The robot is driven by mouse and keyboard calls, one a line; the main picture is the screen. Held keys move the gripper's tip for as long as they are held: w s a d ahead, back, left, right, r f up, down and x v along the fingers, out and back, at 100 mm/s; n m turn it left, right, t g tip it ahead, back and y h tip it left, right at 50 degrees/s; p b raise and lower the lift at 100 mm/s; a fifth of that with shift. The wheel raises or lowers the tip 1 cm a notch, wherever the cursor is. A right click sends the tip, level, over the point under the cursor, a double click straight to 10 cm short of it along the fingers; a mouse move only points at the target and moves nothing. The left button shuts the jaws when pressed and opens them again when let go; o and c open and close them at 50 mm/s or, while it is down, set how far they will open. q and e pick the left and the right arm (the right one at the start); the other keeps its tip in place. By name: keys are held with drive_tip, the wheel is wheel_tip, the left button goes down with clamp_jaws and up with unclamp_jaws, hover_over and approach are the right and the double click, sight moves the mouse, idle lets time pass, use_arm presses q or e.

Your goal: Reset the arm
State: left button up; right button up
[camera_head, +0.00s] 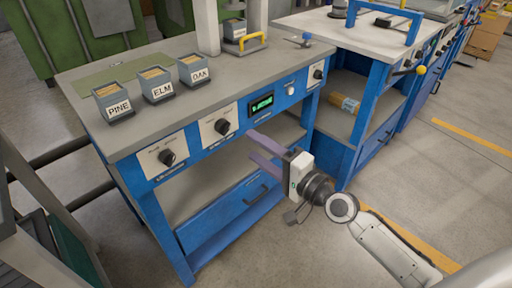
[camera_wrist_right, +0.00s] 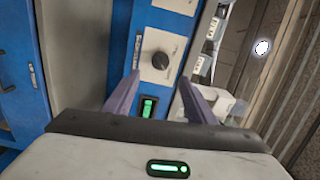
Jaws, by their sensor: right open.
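My right gripper (camera_head: 252,147) is in front of the blue workbench (camera_head: 225,217). My white right arm (camera_head: 390,250) reaches in from the lower right. Its two purple fingers are apart with nothing between them, pointing at the bench front below the green display (camera_head: 262,103). In the right wrist view, the gripper (camera_wrist_right: 159,80) shows its fingers spread on either side of a black knob (camera_wrist_right: 160,61) and the display (camera_wrist_right: 148,107), which lie beyond them. I cannot tell the exact gap to the bench. My left gripper is not in view.
Bins marked PINE (camera_head: 115,106), ELM (camera_head: 158,89) and OAK (camera_head: 193,74) stand on the benchtop. A second bench (camera_head: 350,36) stands at the right, with a cylindrical item (camera_head: 345,103) on its shelf. Open floor (camera_head: 425,180) lies at the right.

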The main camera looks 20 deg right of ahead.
use_arm(q)
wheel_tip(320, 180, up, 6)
drive_tip(key=p, duration=0.8)
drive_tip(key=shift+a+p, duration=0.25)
drive_tip(key=shift+p, duration=0.05)
use_arm(e)
drive_tip(key=s+a+f+n+g+h, duration=0.1)
drive_tip(key=s+a+f+n+g, duration=0.2)
drive_tip(key=s+f+n, duration=0.4)
drive_tip(key=s+a+f+n+g+h, duration=0.2)
drive_tip(key=s+f+n, duration=0.6)
drive_tip(key=s, duration=1)
wheel_tip(320, 180, down, 2)
drive_tip(key=a+g, duration=0.2)
drive_tip(key=g, duration=0.1)
drive_tip(key=shift+h, duration=0.3)
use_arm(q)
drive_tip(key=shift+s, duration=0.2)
use_arm(e)
drive_tip(key=shift+s+a, duration=0.1)
